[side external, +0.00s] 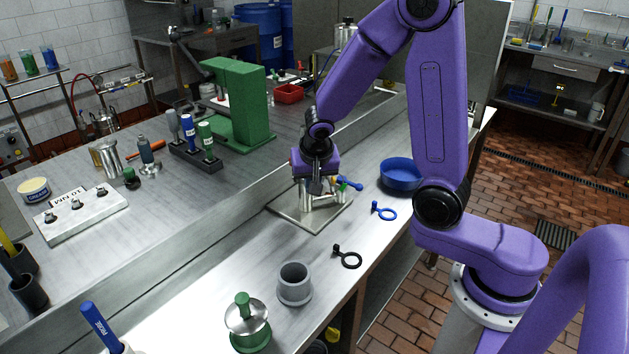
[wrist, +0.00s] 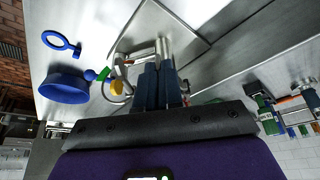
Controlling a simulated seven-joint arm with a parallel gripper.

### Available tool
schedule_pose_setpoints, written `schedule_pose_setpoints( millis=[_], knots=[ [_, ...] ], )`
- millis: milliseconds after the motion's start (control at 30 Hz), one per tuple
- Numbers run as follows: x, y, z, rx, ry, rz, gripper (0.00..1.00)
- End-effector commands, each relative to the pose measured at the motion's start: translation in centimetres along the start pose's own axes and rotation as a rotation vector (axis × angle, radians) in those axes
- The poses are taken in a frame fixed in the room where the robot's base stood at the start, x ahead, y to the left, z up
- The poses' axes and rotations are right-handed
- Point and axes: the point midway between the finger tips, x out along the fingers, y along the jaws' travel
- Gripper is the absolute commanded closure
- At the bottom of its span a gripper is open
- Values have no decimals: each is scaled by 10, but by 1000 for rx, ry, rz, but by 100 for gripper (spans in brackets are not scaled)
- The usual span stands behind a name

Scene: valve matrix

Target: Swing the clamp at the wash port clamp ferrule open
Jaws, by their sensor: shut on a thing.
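The metal valve assembly with the wash port (side external: 306,198) stands on a square steel plate (side external: 290,216) on the bench. In the wrist view, its pipe and fittings (wrist: 145,54) lie just beyond my fingers. My gripper (side external: 316,188) points down over the assembly from above. In the wrist view, the fingers (wrist: 160,72) are close together at the fittings, shut on the clamp, which they mostly hide. Whether the clamp is open or closed cannot be seen. A blue handle (side external: 349,183) and a green part (side external: 342,187) stick out beside it; a yellow knob (wrist: 117,87) shows in the wrist view.
A blue bowl (side external: 401,176), a blue ring tool (side external: 384,212) and a black ring tool (side external: 348,258) lie to the right and in front. A grey cup (side external: 294,285) and a green-based vessel (side external: 247,325) stand nearer. A raised bench with a green press (side external: 238,105) runs behind.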

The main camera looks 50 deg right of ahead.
Motion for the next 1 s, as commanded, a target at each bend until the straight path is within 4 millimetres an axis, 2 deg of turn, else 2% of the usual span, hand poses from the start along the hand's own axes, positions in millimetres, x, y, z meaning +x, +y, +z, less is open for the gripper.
schedule_pose_setpoints(
  millis=[500,533,600,1000],
  knots=[
    [-1,-2,0,21,1,5,100],
    [-1,-2,0,21,1,5,87],
    [-1,-2,0,20,1,5,68],
    [-5,-2,0,20,3,6,68]
  ],
)
